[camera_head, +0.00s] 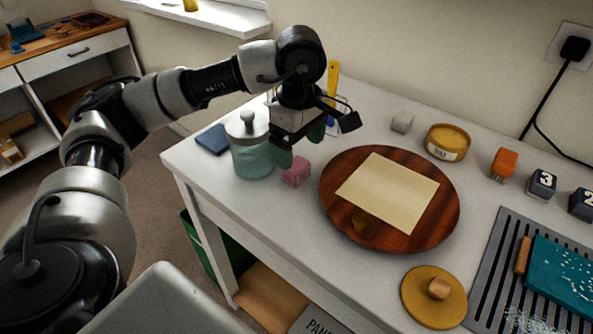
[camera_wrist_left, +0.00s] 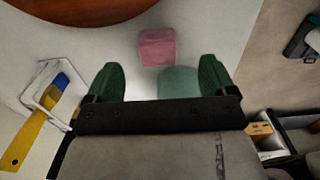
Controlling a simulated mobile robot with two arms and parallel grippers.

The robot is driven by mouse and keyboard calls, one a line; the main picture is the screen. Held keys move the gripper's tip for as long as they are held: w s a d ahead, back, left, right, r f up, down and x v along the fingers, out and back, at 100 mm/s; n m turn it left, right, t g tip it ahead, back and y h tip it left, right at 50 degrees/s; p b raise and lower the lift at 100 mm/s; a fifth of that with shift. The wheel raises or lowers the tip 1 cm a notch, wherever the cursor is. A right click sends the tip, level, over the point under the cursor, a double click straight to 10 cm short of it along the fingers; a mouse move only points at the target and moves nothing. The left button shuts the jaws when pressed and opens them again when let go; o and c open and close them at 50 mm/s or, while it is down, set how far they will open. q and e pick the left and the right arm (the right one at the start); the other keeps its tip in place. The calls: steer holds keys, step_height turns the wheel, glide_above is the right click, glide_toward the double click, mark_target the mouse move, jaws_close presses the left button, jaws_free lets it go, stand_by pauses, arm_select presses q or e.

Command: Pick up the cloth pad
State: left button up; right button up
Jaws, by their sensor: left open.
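A flat dark blue pad (camera_head: 212,139), the thing most like a cloth pad, lies at the table's left end, beside the lidded glass jar (camera_head: 251,158). My left gripper (camera_head: 300,146) is open and empty above the table, to the right of the jar and pad. A pink block (camera_head: 296,172) sits on the table just below it. In the left wrist view the pink block (camera_wrist_left: 158,47) shows beyond the open fingers (camera_wrist_left: 160,79). A pale teal shape (camera_wrist_left: 180,82) there is partly hidden by the gripper; I cannot tell what it is. My right gripper is not in view.
A round wooden board (camera_head: 333,190) holds a cream sheet (camera_head: 390,190). A grey block (camera_head: 402,122), a round tin (camera_head: 447,143), an orange block (camera_head: 504,163) and a grey rack (camera_head: 487,262) stand to the right.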

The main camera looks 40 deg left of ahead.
mark_target(299, 165)
arm_select(q)
steer(key=shift+w+a+f, duration=0.1)
steer(key=shift+f, duration=1.45)
steer(key=shift+w+a+f, duration=0.1)
steer(key=shift+f, duration=1.45)
steer(key=c, duration=1)
steer(key=shift+r, duration=0.1)
steer(key=shift+r, duration=0.7)
step_height(299, 165, up, 3)
steer(key=shift+f, duration=0.1)
steer(key=d+r, duration=0.6)
steer(key=d, duration=0.5)
steer(key=shift+s+d+r, duration=0.2)
steer(key=shift+d+r, duration=0.2)
